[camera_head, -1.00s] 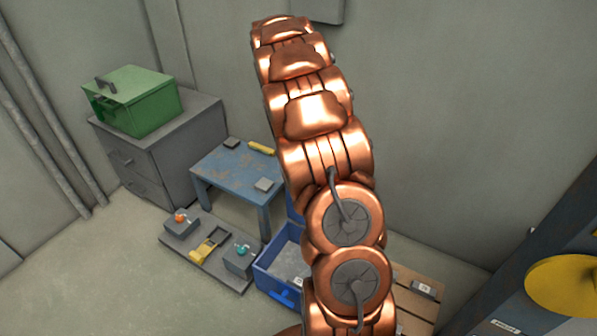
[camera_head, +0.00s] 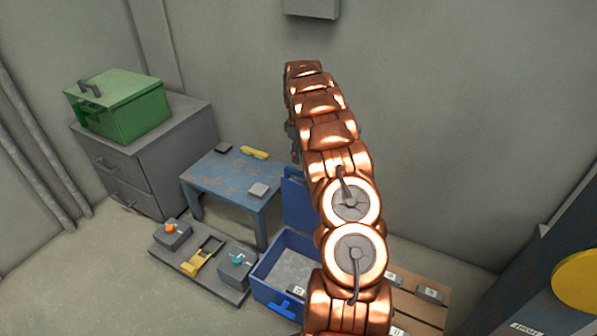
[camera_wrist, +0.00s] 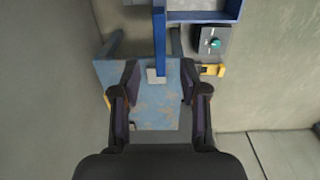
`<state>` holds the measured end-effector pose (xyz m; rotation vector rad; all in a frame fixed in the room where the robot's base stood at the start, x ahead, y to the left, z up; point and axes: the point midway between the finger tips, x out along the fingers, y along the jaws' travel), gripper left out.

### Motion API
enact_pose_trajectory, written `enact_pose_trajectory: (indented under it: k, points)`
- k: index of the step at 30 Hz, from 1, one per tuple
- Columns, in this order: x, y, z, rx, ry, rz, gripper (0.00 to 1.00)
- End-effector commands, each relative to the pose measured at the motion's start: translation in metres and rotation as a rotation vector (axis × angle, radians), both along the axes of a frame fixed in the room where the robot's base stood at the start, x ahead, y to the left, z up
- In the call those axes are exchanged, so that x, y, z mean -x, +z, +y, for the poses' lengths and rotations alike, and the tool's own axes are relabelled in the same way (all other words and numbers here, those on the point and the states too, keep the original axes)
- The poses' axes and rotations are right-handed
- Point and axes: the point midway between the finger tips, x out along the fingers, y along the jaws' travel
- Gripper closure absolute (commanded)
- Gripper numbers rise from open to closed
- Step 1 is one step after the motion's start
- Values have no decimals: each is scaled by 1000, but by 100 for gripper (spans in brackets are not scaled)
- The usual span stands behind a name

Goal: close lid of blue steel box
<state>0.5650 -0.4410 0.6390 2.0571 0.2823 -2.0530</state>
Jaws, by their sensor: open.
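The blue steel box (camera_head: 262,285) stands on the floor at the lower middle of the head view, partly hidden by my arm. Its lid (camera_head: 297,205) stands up at the back edge, so the box is open. In the wrist view, the box (camera_wrist: 205,17) shows at the top and the lid (camera_wrist: 159,42) appears nearly edge-on as a narrow blue strip. My gripper (camera_wrist: 160,76) is open and empty, with its fingers either side of the lid's lower end in the picture; I cannot tell the depth between them. In the head view, my arm hides most of the gripper.
A worn blue table (camera_head: 222,177) stands behind and left of the box. A switch panel (camera_head: 187,262) lies left of it, and a wooden pallet (camera_head: 428,312) with small grey blocks lies right. A green box (camera_head: 120,108) sits on a grey cabinet (camera_head: 133,172).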

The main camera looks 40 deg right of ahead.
Motion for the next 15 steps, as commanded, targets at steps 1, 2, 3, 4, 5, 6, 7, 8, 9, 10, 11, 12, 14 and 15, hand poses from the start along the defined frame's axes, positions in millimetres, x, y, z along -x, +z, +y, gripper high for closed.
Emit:
enact_pose_trajectory:
  k: [1,2,3,4,5,6,7,8,9,10,11,12,14,15]
  points:
    - [0,-2,0,0,0,0,56]
    - [0,-4,0,0,0,0,56]
    - [0,-6,0,0,0,0,56]
    - [0,-8,0,0,0,0,56]
    - [0,-11,-1,0,0,0,56]
    - [0,-15,-1,0,-1,-1,56]
    - [0,-19,-1,0,-1,-1,56]
    - [0,-22,-1,0,-2,-1,56]
    - [0,-28,-1,-1,-2,-1,56]
    - [0,-33,-1,-2,-2,0,56]
    - [0,-37,-1,-3,-1,1,56]
    - [0,-44,0,-4,-1,2,56]
    - [0,-53,0,-4,-1,2,56]
    - [0,-59,-1,-4,-2,1,56]
